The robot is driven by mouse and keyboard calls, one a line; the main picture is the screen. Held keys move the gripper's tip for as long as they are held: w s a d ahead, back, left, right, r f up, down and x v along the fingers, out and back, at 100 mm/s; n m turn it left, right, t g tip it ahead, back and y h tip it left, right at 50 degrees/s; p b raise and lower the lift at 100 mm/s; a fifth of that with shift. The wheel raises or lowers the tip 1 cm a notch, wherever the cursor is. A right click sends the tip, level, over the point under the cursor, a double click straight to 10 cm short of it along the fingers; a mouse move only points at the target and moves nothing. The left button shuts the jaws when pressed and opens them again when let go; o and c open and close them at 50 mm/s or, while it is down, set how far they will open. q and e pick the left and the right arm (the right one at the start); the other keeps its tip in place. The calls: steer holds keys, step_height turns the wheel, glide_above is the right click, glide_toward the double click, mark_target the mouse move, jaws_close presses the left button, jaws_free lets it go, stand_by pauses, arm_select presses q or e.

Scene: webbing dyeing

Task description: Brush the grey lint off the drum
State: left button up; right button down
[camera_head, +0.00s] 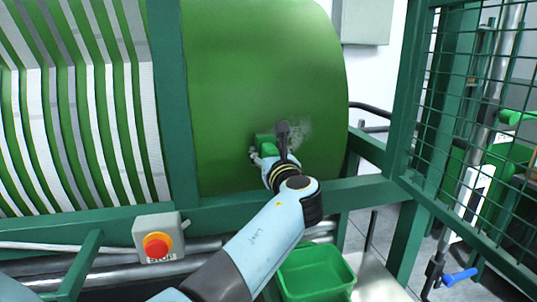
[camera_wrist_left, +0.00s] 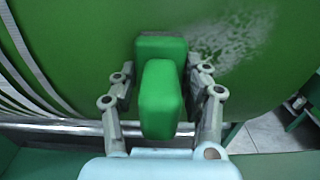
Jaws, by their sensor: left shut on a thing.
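The large green drum (camera_head: 260,70) fills the middle of the head view. A patch of grey lint (camera_head: 299,136) lies on its lower right face and shows at upper right in the left wrist view (camera_wrist_left: 235,40). My left gripper (camera_head: 268,153) is shut on a green brush (camera_head: 267,145), with a finger on each side of it in the left wrist view (camera_wrist_left: 160,100). The brush is at the drum face, just left of the lint. Its far side is hidden, so I cannot tell whether it touches the drum. My right gripper is not in view.
White webbing strips (camera_head: 105,110) wrap the drum at left. A green frame rail (camera_head: 230,203) crosses below the drum, and a stop-button box (camera_head: 160,237) is mounted there. A green bin (camera_head: 316,275) stands below. A mesh guard (camera_head: 470,110) stands at right.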

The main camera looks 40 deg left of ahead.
arm_select(q)
steer(key=shift+w+a, duration=0.15)
steer(key=shift+a, duration=0.05)
